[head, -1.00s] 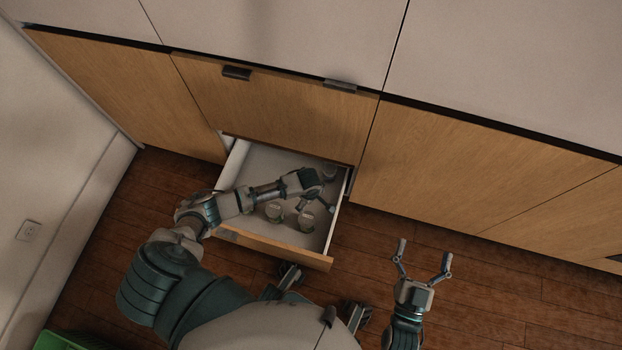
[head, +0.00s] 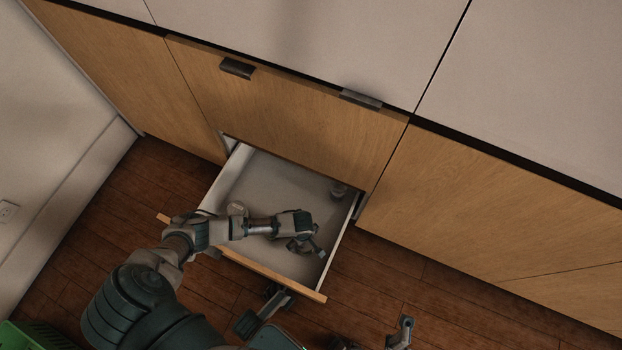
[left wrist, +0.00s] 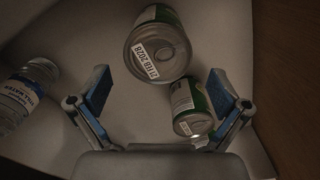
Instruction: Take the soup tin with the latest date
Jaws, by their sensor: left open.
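In the left wrist view a tin (left wrist: 158,52) with a green and white label shows its metal lid, with a white date strip reading "FEB 2028"; the day looks like 21 but is unclear. A smaller-looking green and white tin (left wrist: 187,106) is closer to the right finger; its date is not readable, and I cannot tell if it lies or stands. My left gripper (left wrist: 160,95) is open and empty, the first tin just beyond its fingertips. In the head view my left gripper (head: 308,248) is inside the drawer and hides the tins. One finger of my right gripper (head: 403,332) shows at the bottom edge.
A clear water bottle (left wrist: 28,88) lies left of my left finger. A small object (head: 339,190) is at the drawer's back right corner. The drawer's back middle is bare.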

